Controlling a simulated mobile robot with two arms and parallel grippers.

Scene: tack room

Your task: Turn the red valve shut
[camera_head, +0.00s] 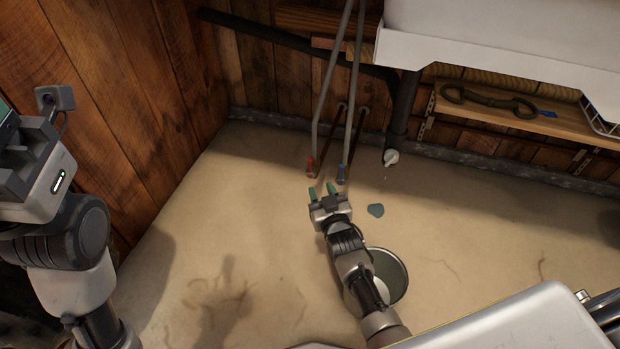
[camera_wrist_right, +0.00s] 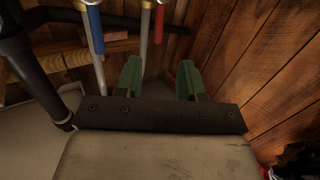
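The red valve (camera_head: 311,166) is a small red handle at the lower end of a grey pipe near the back left corner. A blue valve (camera_head: 341,172) is on the pipe just right of it. My right gripper (camera_head: 324,190) is open and empty, its green fingers pointing at the valves from just short of them. In the right wrist view, the red valve (camera_wrist_right: 159,20) is beyond the gap between the fingertips (camera_wrist_right: 160,72), apart from them. The blue valve (camera_wrist_right: 96,28) is left of the fingers there. My left gripper (camera_head: 8,125) is cut off at the left edge.
A white sink (camera_head: 490,45) overhangs at upper right. A dark drain pipe (camera_head: 402,110) ends above a white piece (camera_head: 391,157). A metal bucket (camera_head: 398,275) stands partly behind my right arm. A flat teal patch (camera_head: 376,210) lies on the floor. Wooden walls (camera_head: 150,90) close the corner.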

